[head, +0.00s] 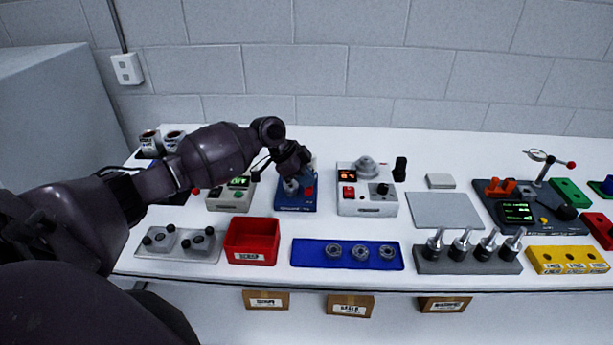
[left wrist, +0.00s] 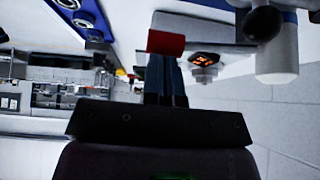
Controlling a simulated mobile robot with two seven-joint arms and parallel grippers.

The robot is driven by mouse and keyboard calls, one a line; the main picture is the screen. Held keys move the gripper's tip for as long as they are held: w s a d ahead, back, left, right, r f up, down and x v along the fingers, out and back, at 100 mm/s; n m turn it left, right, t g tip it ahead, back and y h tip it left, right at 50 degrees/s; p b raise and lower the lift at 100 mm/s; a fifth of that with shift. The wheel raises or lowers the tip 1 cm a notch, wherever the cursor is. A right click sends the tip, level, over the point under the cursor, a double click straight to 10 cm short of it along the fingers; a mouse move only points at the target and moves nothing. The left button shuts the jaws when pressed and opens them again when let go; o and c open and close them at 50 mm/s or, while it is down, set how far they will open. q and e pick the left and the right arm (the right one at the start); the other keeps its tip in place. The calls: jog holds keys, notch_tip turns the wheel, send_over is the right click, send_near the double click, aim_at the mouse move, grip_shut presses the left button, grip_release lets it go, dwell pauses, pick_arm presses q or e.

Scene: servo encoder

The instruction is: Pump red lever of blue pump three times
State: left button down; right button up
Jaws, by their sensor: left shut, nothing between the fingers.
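The blue pump (head: 296,207) stands on the table left of centre in the head view, with a grey body on a blue base. Its red lever end (head: 309,191) shows at the pump's right side. The same red end (left wrist: 166,42) shows in the left wrist view, right at my fingertips. My left gripper (head: 304,172) is over the pump, just above the red end. In the left wrist view the two fingers (left wrist: 165,75) are together with nothing between them. I cannot tell whether they touch the lever. My arm and gripper hide the pump's upper part.
A grey device with an orange display (head: 367,192) stands close right of the pump, and one with a green display (head: 232,194) close left. A red bin (head: 251,242) and a blue tray (head: 347,265) with rings lie in front. A grey flat plate (head: 444,211) lies further right.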

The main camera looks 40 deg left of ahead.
pick_arm(q)
jog(key=shift+s+d+f+t+y, duration=0.15)
jog(key=shift+s+f+t+y, duration=0.2)
jog(key=shift+f+t, duration=0.25)
jog(key=shift+s+d+f+m+t, duration=0.15)
jog(key=shift+f+m+t, duration=0.15)
jog(key=shift+f, duration=0.8)
jog(key=shift+s+f, duration=0.1)
jog(key=shift+d+r+p, duration=0.3)
jog(key=shift+r+p, duration=0.6)
jog(key=shift+p, duration=0.15)
jog(key=r+p, duration=0.2)
send_near(306, 191)
jog(key=r, duration=0.1)
jog(key=d+r, duration=0.1)
jog(key=r+b, duration=0.1)
jog(key=shift+s+d+r, duration=0.25)
jog(key=shift+s+r, duration=0.1)
jog(key=shift+r, duration=0.05)
pick_arm(e)
jog(key=shift+s+a+r, duration=0.2)
jog(key=shift+s+r, duration=0.3)
jog(key=shift+r, duration=0.1)
jog(key=shift+s+a+r, duration=0.2)
jog(key=shift+s+r, duration=0.3)
jog(key=shift+r, duration=0.1)
